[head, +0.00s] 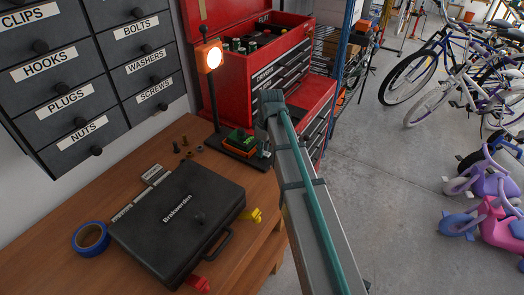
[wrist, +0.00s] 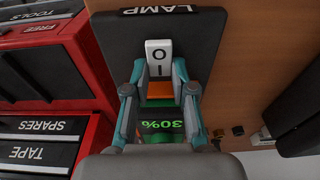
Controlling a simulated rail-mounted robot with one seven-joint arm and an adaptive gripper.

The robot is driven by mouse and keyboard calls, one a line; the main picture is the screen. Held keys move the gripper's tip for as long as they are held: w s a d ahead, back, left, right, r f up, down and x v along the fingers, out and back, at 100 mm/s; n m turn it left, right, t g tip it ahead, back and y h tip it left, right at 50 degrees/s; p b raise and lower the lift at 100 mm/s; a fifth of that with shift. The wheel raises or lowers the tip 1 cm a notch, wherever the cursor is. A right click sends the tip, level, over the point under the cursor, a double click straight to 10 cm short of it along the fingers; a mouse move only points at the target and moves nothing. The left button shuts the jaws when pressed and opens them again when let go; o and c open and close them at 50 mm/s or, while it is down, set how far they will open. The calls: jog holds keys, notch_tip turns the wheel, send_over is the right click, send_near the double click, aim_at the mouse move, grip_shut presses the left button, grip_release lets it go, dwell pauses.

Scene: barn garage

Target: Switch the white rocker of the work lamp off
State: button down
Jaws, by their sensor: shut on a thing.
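The work lamp (head: 210,57) has an orange head that glows brightly, on a thin dark post. Its dark base plate (wrist: 105,48) is labelled LAMP and shows upside down in the wrist view. The white rocker (wrist: 158,50), marked O and I, sits on this plate. My gripper (wrist: 159,70) has its fingertips close on either side of the rocker's lower end in the picture. Its jaws are shut on the rocker. Which end of the rocker is pressed in, I cannot tell. In the head view my arm hides the rocker.
A green block marked 30% (wrist: 158,126) and an orange piece (wrist: 160,89) lie below the rocker. A black case (head: 175,225) and blue tape (head: 91,238) lie on the wooden bench (head: 190,132). A red toolbox (head: 318,95) stands behind my arm, drawers (head: 95,78) at left.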

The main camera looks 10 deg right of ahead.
jog(key=shift+s+d+f+t+y+b, duration=0.25)
jog(key=shift+s+t+y+b, duration=0.1)
jog(key=shift+t+y+b, duration=0.6)
jog(key=shift+r+b, duration=0.1)
jog(key=shift+b, duration=0.3)
jog(key=shift+w+r+t+y, duration=0.1)
jog(key=shift+r+t+y, duration=0.15)
jog(key=shift+t+y, duration=0.1)
jog(key=c, duration=1)
grip_release()
jog(key=shift+o, duration=0.2)
jog(key=v, duration=1.2)
